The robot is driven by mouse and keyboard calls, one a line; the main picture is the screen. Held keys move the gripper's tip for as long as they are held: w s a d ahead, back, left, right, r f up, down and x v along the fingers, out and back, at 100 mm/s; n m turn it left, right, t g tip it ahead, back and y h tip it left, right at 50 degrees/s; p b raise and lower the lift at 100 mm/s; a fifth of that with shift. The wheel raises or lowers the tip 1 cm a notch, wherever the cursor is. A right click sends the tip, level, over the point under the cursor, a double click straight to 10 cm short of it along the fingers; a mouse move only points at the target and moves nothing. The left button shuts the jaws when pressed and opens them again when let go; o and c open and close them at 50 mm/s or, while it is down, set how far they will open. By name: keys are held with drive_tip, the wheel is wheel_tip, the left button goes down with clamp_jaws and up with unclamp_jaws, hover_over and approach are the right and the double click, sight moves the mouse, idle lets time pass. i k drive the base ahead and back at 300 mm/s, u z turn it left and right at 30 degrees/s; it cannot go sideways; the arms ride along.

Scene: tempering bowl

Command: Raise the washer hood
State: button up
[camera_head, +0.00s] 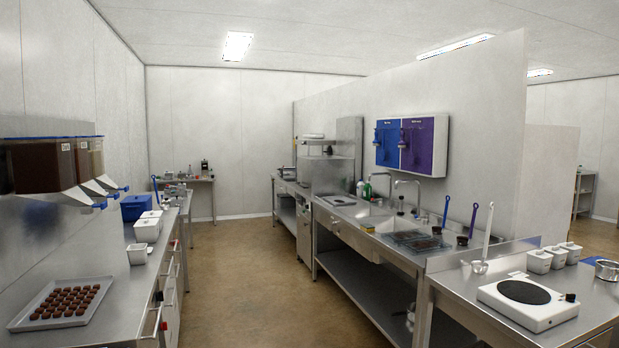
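The washer stands at the far end of the right-hand counter run, beyond the sinks, against the partition wall. Its boxy stainless hood (328,174) is small in this view and seems to be down over the machine, though I cannot tell for certain. A tall steel panel (349,135) rises behind it. I cannot make out a handle on the hood. My gripper is not in view.
A clear brown floor aisle (235,270) runs between the counters. At left are a tray of chocolates (20,322), white tubs (147,230) and a blue box (137,207). At right are sinks (376,226), upright ladles and a white hotplate (527,318).

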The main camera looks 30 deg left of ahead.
sight(326, 175)
drive_tip(key=u, duration=0.35)
drive_tip(key=i, duration=1.8)
drive_tip(key=u, duration=0.8)
drive_tip(key=i, duration=1.8)
drive_tip(key=u, duration=0.6)
drive_tip(key=i, duration=5.3)
drive_tip(key=z, duration=0.2)
drive_tip(key=i, duration=0.95)
drive_tip(key=z, duration=0.1)
